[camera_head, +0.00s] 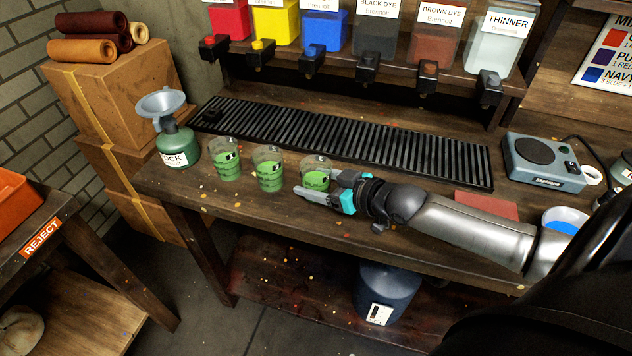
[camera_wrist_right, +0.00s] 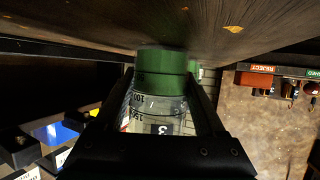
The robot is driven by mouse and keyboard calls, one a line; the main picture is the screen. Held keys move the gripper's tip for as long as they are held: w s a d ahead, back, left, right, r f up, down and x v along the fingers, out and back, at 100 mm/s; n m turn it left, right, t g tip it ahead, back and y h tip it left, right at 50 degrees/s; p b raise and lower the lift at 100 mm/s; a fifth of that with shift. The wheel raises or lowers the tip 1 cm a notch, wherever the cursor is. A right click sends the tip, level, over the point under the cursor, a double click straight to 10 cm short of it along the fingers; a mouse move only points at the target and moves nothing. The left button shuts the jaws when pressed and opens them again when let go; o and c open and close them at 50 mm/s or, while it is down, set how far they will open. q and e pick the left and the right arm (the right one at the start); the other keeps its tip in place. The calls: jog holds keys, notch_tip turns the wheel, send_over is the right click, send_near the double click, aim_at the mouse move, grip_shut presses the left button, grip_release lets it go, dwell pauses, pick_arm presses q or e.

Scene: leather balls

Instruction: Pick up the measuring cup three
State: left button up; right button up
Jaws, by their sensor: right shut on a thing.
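Three clear measuring cups with green lower parts stand in a row on the bench. The left cup (camera_head: 225,160) and the middle cup (camera_head: 268,170) are free. The right-hand cup, measuring cup three (camera_head: 316,165), is partly hidden behind my right gripper (camera_head: 318,193). In the right wrist view this cup (camera_wrist_right: 160,92) sits between the two fingers and shows a "3" label; the gripper is shut on it. The cup appears inverted there, its green end close to the bench surface. I cannot tell whether it touches the bench. My left gripper is not in view.
A black slatted drip tray (camera_head: 350,140) lies behind the cups, below the dye dispensers (camera_head: 375,35). A green bottle with a funnel (camera_head: 177,145) stands at left. A scale (camera_head: 543,160) is at right. The bench's front edge is close to the cups.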

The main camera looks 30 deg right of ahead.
jog(key=c, duration=0.3)
jog(key=shift+r, duration=0.15)
jog(key=shift+r+p, duration=0.45)
jog(key=shift+r, duration=0.6)
jog(key=shift+r+p, duration=2.55)
jog(key=shift+r, duration=6.2)
